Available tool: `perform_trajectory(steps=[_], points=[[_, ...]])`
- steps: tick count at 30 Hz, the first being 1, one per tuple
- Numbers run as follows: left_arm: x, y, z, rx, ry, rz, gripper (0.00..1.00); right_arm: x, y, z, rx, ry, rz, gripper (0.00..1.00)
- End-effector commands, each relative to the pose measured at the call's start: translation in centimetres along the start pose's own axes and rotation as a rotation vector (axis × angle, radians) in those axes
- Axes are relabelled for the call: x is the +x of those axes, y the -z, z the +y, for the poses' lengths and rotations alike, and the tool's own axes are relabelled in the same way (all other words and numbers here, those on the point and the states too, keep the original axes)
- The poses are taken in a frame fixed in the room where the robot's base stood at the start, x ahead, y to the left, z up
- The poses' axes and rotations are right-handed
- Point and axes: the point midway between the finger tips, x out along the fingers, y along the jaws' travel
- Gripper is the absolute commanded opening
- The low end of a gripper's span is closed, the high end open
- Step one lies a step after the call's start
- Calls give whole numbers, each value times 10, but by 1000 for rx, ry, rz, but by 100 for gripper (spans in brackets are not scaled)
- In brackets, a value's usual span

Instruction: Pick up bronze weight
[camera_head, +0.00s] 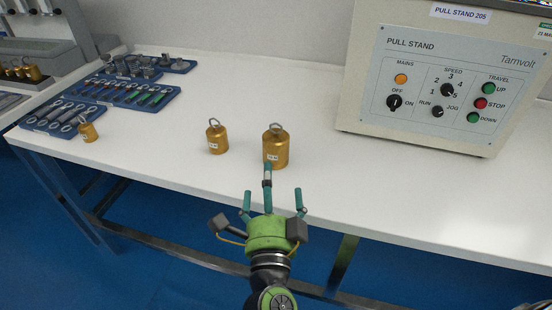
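Three bronze weights with ring handles and white labels stand upright on the white table. The largest weight (276,145) is just beyond my gripper, a medium one (217,138) stands to its left, and a small one (87,131) is at the far left by the blue trays. My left gripper (271,192), green with teal-tipped fingers, is open and empty at the table's front edge. Its middle finger overlaps the base of the largest weight in the picture; I cannot tell whether they touch. My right gripper cannot be made out.
The pull stand (450,85) with its control panel stands at the right on the white table (330,185). Blue trays (135,104) of tools and metal parts lie at the left. More bronze weights (25,72) sit on a machine at the far left. The table is clear around the largest weight.

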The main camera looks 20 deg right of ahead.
Motion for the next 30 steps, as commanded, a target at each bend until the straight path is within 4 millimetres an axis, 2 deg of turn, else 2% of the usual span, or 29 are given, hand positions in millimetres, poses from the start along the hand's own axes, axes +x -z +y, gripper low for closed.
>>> perform_trajectory(steps=[3,7,15,23,30], points=[[6,1,0,1,1,8,40,-3,3,13,63,-85,31,100],[6,2,-1,1,1,11,40,2,4,18,83,-120,40,100],[5,2,-1,2,1,14,40,44,5,24,82,-122,40,100],[6,2,-1,1,1,12,40,66,6,27,81,-121,40,100],[6,3,0,0,1,9,40,104,7,32,81,-121,38,100]])
